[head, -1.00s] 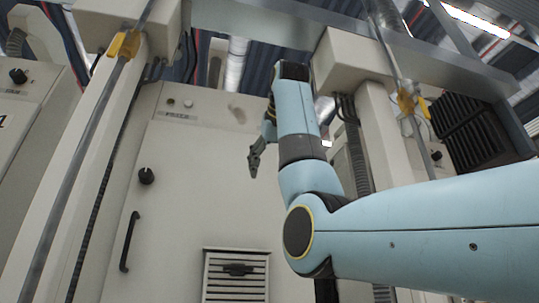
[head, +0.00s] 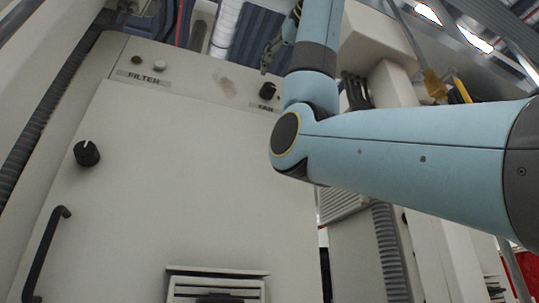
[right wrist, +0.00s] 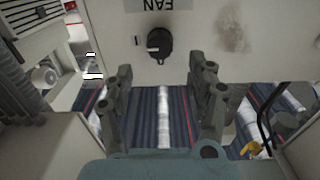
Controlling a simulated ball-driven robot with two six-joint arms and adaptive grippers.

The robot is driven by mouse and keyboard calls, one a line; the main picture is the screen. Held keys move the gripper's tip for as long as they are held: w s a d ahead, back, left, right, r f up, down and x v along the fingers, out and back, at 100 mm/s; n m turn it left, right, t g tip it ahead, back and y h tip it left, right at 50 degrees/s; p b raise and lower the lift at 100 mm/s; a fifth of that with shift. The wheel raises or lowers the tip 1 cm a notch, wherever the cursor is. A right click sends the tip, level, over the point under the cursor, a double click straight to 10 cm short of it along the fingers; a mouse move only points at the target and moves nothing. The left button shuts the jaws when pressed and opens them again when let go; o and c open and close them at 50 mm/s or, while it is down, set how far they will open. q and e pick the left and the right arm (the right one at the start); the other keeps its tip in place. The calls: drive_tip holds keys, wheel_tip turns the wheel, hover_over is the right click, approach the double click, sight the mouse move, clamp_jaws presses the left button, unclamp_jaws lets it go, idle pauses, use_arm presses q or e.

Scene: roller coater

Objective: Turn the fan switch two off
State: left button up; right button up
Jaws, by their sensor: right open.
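The fan switch is a black round knob (head: 268,91) on the upper right of a beige cabinet's sloped panel, above a "FAN" label. In the right wrist view the knob (right wrist: 159,42) shows with a light pointer mark on its left side, near a short printed "I" mark. My right gripper (head: 270,55) is at the top of the head view, partly hidden by its arm, just above the knob. In the right wrist view this gripper (right wrist: 160,82) is open and empty. Its fingers are apart on either side below the knob, and I see no contact. My left gripper is not in view.
The cabinet door (head: 190,180) has another black knob (head: 86,153), a black handle (head: 45,255) and a vent (head: 215,285). Two small buttons sit above the "FILTER" label (head: 143,77). A beige machine column (head: 398,110) stands close on the right.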

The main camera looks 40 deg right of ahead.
sight(271, 85)
drive_tip(key=p+x, duration=0.1)
drive_tip(key=x, duration=0.3)
drive_tip(key=shift+p+x, duration=0.65)
drive_tip(key=shift+x, duration=0.5)
drive_tip(key=shift+w+f, duration=0.1)
drive_tip(key=shift+w, duration=0.1)
drive_tip(key=shift+c, duration=0.7)
drive_tip(key=c, duration=1)
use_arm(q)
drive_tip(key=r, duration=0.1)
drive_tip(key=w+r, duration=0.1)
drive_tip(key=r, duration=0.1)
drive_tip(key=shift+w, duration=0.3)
